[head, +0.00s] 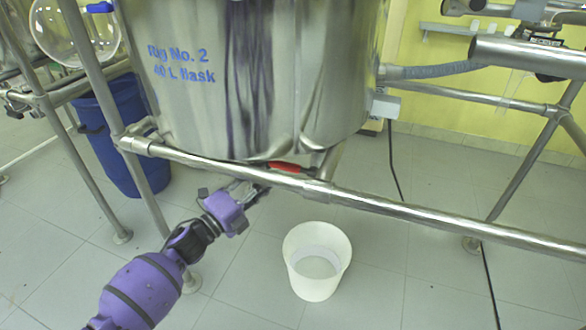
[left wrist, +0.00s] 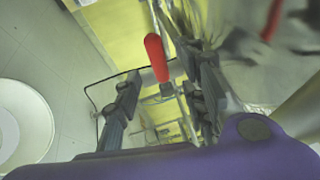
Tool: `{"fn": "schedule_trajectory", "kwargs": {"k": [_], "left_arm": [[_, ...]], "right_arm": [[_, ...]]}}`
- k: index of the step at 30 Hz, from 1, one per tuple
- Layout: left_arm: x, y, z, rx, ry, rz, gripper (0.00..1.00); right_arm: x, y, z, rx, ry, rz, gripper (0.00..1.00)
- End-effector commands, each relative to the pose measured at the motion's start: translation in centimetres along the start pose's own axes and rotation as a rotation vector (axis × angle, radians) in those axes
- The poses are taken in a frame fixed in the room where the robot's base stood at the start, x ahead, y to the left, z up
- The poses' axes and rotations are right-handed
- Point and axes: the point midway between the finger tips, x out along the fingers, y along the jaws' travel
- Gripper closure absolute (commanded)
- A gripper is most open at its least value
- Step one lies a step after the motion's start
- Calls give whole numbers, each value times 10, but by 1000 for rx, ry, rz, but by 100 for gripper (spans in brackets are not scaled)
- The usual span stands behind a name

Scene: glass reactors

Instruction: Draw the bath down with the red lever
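The red lever (head: 288,167) sits under the bottom of the steel bath (head: 260,80), just behind the front rail. My left gripper (head: 256,187) is below and left of the lever, close under the rail. In the left wrist view the red lever (left wrist: 156,58) shows between the two dark fingers of the left gripper (left wrist: 163,82), which stand apart. I cannot tell whether either finger touches it. A white bucket (head: 308,283) stands on the floor below and to the right; its rim (left wrist: 45,115) shows in the left wrist view. My right gripper is not in view.
The steel front rail (head: 420,213) runs across just in front of the lever. Frame legs (head: 95,85) stand at the left. A blue barrel (head: 150,172) stands behind the left leg. A grey hose (head: 435,70) leaves the bath at the right. The floor around the bucket is clear.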

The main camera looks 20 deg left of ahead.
Motion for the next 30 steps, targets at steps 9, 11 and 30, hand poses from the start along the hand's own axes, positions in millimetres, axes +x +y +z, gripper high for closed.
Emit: {"fn": "schedule_trajectory", "kwargs": {"k": [9, 11, 30], "left_arm": [[49, 2, 0, -3, -2, 2, 62], [57, 2, 0, -4, -2, 2, 62], [73, 2, 0, -6, -4, 4, 84]], "right_arm": [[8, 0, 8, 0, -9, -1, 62], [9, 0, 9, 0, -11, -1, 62], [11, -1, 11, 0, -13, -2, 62]]}}
